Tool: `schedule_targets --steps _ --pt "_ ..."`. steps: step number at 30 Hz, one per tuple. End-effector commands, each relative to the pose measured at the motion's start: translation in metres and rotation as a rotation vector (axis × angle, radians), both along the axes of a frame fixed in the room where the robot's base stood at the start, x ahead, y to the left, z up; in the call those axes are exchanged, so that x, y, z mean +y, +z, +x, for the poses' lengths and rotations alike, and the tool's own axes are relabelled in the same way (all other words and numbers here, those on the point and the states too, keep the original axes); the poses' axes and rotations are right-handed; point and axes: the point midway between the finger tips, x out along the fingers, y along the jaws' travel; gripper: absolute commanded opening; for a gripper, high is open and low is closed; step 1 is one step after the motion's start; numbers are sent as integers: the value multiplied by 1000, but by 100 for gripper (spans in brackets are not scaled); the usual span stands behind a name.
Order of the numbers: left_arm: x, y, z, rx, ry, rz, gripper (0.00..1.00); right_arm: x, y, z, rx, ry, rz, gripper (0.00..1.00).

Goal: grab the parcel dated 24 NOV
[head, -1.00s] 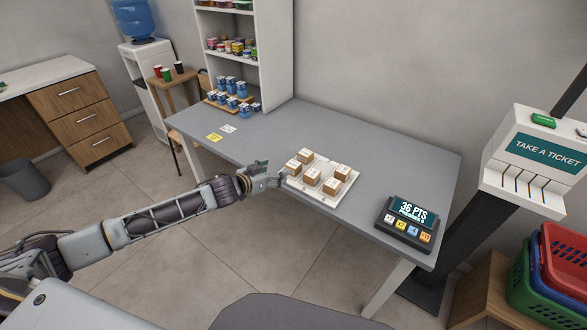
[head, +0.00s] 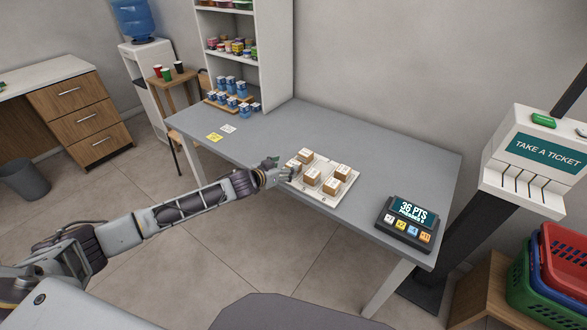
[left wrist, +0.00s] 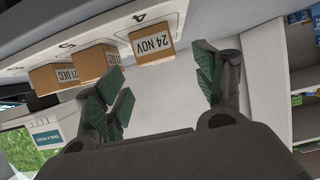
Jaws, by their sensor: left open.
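The parcel dated 24 NOV (left wrist: 152,44) is a small brown box with a white label, seen upside down in the left wrist view at position 4 of a white tray (left wrist: 112,38). It appears to be the leftmost front parcel (head: 292,167) in the head view, where its date is too small to read. My left gripper (left wrist: 163,85) is open and empty, its fingers spread short of this parcel, which lies ahead between them. In the head view my left gripper (head: 280,172) is at the tray's left front edge. My right gripper is not in view.
Other parcels stand close by on the tray, including one labelled 21 DEC (left wrist: 98,68). A points display (head: 408,222) sits right on the grey counter (head: 390,160). Blue-and-white boxes (head: 232,92) stand at the back left. Counter space left of the tray is mostly clear.

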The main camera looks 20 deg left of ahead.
Motion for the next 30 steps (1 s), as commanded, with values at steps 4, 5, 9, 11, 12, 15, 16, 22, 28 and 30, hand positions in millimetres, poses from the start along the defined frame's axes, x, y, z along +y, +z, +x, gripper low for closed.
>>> schedule_targets --steps 4,5,9,11,12,15,16,22,28,30 --pt "0 0 0 0 0 0 70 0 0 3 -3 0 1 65" --pt "0 0 0 0 0 0 70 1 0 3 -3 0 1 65" --pt "0 0 0 0 0 0 70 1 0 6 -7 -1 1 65" --pt "0 -1 1 0 0 0 70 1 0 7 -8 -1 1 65" --pt "-1 -1 2 0 1 0 70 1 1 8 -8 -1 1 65" --pt "-2 -3 6 0 1 0 70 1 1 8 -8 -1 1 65" --pt "-3 -3 8 -1 1 0 70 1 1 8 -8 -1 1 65" --pt "-9 -9 22 -1 1 0 70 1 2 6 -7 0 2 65" --pt "-14 -16 35 0 1 0 70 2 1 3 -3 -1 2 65" --pt "-17 -18 39 0 0 -1 70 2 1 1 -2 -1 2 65"
